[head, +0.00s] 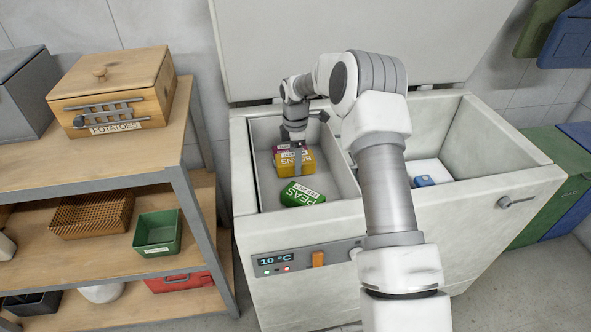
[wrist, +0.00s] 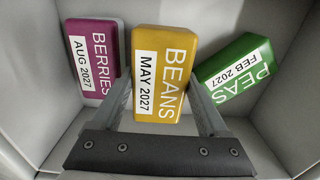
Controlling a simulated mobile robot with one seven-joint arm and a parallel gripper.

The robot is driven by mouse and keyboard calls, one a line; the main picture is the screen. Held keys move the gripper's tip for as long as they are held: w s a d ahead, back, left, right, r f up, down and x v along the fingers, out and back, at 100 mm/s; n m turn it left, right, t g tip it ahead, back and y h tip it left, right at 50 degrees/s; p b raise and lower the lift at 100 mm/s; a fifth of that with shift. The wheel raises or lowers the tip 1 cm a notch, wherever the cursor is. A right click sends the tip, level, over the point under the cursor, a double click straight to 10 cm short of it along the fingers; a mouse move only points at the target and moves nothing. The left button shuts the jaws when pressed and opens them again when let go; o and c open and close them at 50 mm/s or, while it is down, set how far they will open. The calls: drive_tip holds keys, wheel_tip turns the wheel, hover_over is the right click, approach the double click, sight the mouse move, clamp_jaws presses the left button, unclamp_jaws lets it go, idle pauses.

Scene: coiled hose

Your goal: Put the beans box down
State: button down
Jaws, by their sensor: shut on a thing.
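The yellow beans box (head: 296,164) is inside the left compartment of the white chest freezer (head: 300,234). Its label reads "BEANS MAY 2027" in the wrist view (wrist: 160,62). My gripper (head: 293,146) reaches down into this compartment and is shut on the beans box, with a finger at each side in the wrist view (wrist: 168,100). Whether the box touches the compartment floor, I cannot tell. The purple berries box (wrist: 93,60) is on its left in the wrist view, and the green peas box (wrist: 240,75) is on its right, tilted.
The freezer's right compartment holds a white item (head: 432,168) and a small blue item (head: 424,181). The raised lid (head: 290,45) stands behind. A wooden shelf (head: 110,160) with a potatoes box (head: 115,88) is at the left. Compartment walls surround my gripper closely.

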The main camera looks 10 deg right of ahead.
drive_tip(key=shift+f+b, duration=0.5)
drive_tip(key=shift+f, duration=1.35)
drive_tip(key=shift+f, duration=0.15)
unclamp_jaws()
